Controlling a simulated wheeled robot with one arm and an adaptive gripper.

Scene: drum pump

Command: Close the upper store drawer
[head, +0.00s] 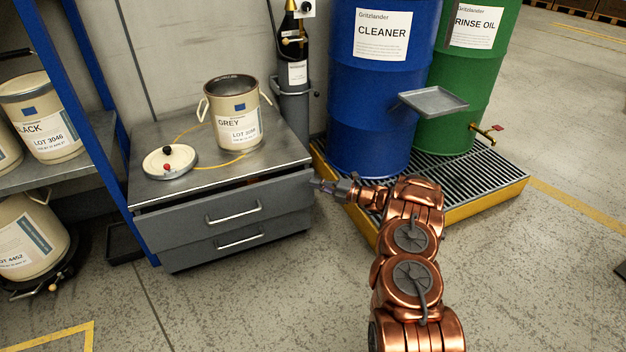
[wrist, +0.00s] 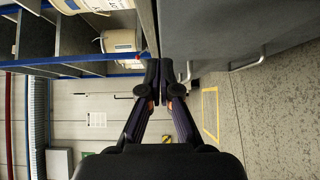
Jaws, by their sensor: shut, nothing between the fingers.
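The upper store drawer (head: 180,220) is the top one in a grey metal cabinet. It stands a little out, with a dark gap between its front and the worktop, and has a silver bar handle (head: 234,213). My gripper (head: 316,184) is at the right end of the drawer front, near its top corner; I cannot tell whether it touches. The fingers (wrist: 166,78) are shut and empty in the wrist view. A large grey panel (wrist: 210,35) with a bar handle (wrist: 248,63) is close to their right there. The drawer's inside is mostly hidden.
The worktop (head: 285,153) holds a GREY tin (head: 233,134) and a lid (head: 170,163). The lower drawer (head: 190,250) looks nearly flush beneath. A blue drum (head: 372,110) and green drum (head: 465,90) stand on a yellow-edged grating (head: 470,195) at right. Blue-framed shelving is at left; floor in front is clear.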

